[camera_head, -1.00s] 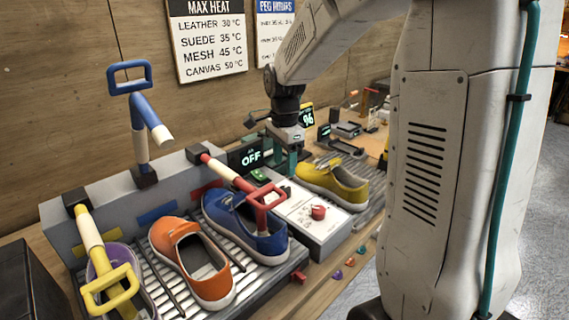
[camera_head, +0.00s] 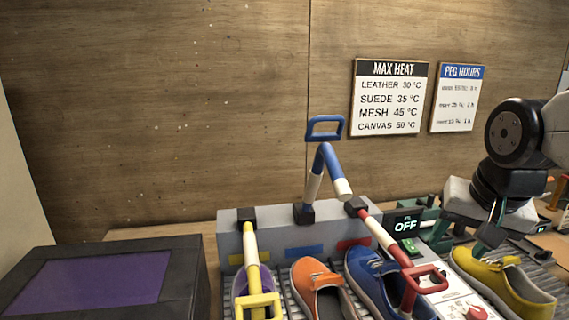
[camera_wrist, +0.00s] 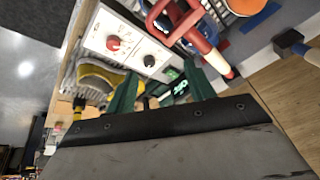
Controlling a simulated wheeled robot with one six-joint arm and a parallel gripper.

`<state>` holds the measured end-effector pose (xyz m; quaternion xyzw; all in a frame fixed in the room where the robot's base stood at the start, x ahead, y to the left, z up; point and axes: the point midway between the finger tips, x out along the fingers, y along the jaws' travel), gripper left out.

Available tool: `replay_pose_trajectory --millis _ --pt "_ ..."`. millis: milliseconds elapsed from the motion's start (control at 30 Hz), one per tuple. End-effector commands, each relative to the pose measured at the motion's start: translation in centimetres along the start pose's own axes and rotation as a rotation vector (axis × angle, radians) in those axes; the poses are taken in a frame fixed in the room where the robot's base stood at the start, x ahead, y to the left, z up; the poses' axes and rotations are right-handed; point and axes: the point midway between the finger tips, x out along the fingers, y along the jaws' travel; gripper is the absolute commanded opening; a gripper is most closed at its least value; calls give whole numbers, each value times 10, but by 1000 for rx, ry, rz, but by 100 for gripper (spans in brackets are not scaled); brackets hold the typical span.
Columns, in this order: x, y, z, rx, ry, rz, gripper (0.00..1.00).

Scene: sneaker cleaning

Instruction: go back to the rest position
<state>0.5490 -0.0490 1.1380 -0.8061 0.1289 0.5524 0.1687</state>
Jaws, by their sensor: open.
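My gripper (camera_head: 463,236) is at the right of the head view, over the back of the bench. In the wrist view its two green fingers (camera_wrist: 162,92) are spread apart with nothing held between them. It is near the control unit with the OFF display (camera_head: 406,226), and the yellow shoe (camera_head: 500,283) is below and to the right of it. In the wrist view the white control panel (camera_wrist: 128,45), with a red knob and a black knob, lies beyond the fingers. I cannot tell whether the fingers touch anything.
An orange shoe (camera_head: 320,285) and a blue shoe (camera_head: 365,280) stand on the rack. Yellow, blue (camera_head: 325,128) and red (camera_head: 385,240) handled arms stick up there. A dark box with a purple top (camera_head: 90,283) stands at left. The wall behind is bare apart from two signs.

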Motion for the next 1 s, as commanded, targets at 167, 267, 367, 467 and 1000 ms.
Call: replay_pose_trajectory --millis 167,267,367,467,1000 --pt "-20 0 33 -283 84 -39 54" --pt "-27 2 48 -416 124 -50 54" --pt "-17 15 77 -433 -5 -20 54" --pt "-12 27 103 -431 -123 7 54" --pt "-10 40 130 -427 -251 36 54"
